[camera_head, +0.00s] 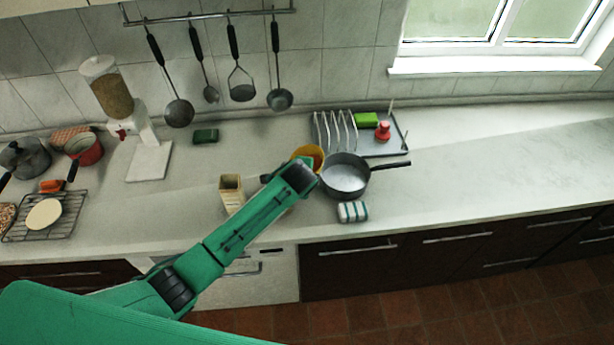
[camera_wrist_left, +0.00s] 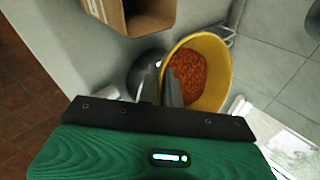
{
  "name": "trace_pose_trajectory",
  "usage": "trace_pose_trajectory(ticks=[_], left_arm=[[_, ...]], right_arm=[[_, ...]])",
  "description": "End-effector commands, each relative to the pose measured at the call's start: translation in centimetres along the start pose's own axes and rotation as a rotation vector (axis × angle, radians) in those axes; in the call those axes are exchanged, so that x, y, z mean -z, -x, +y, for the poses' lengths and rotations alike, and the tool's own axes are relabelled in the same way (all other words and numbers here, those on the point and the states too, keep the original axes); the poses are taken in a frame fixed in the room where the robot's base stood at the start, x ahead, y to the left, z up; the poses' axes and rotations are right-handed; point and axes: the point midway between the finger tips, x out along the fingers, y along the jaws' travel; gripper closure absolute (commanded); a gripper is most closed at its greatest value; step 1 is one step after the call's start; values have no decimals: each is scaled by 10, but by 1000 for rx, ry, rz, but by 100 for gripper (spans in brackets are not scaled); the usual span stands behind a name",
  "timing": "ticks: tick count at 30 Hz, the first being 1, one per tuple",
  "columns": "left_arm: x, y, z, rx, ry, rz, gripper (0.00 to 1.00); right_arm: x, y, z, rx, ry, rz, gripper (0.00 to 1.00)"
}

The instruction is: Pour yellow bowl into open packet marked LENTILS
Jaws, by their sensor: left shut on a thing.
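The yellow bowl (camera_head: 311,152) is held by my left gripper (camera_head: 307,164), above the counter just left of the grey pan. In the left wrist view the bowl (camera_wrist_left: 218,58) holds orange-red lentils (camera_wrist_left: 188,76), and my left gripper (camera_wrist_left: 168,88) is shut on its rim. The open packet (camera_head: 231,188) stands upright on the counter, to the left of the bowl. Its open top (camera_wrist_left: 152,16) also shows at the upper edge of the left wrist view. No lettering on it can be read. My right gripper is not in view.
A grey pan (camera_head: 345,177) stands right of the bowl, with a striped cloth (camera_head: 352,211) in front. A tray with a rack (camera_head: 336,132) is behind. A dispenser (camera_head: 112,95) and a wire grid (camera_head: 66,222) are at left. The counter at right is clear.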

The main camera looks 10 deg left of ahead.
Motion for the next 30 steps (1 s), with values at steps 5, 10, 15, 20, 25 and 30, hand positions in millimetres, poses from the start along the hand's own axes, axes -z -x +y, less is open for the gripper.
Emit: trace_pose_trajectory(ticks=[5, 10, 15, 20, 25, 30], left_arm=[[-5, 3, 1, 27, 29, 35, 100], [-10, 6, 2, 52, 58, 66, 100], [-14, 8, 3, 76, 85, 98, 100], [-18, 11, 4, 99, 110, 127, 100], [-22, 14, 5, 123, 138, 159, 100], [-26, 16, 5, 175, 197, 227, 100]], right_arm=[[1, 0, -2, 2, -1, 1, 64], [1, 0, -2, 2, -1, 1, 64], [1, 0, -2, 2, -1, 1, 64], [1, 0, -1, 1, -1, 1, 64], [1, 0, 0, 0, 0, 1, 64], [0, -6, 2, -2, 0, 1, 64]])
